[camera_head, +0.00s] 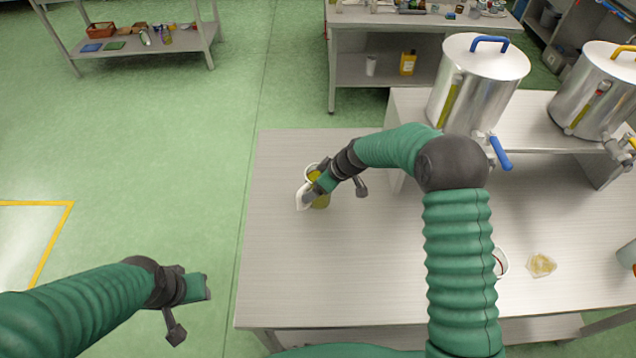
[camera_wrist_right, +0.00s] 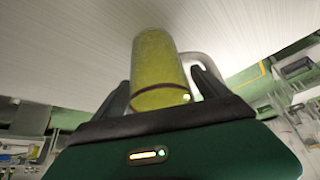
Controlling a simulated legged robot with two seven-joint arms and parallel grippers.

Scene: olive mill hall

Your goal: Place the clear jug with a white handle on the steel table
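The clear jug (camera_head: 319,192) holds yellow-green liquid, and its white handle (camera_head: 303,197) points left. It is at the left part of the steel table (camera_head: 290,270). In the right wrist view the jug (camera_wrist_right: 157,65) sits between my two dark fingers, its handle (camera_wrist_right: 207,66) beside the right-hand finger. My right gripper (camera_head: 316,188) is shut on the jug's body; part of the jug is hidden by it. I cannot tell whether the base touches the tabletop. My left gripper (camera_head: 205,287) is over the floor left of the table, with its fingers not clear.
Two steel tanks, one with a blue tap (camera_head: 478,85) and one with a yellow handle (camera_head: 598,90), stand on a raised shelf (camera_head: 410,112) at the table's back right. The tabletop's front left is clear.

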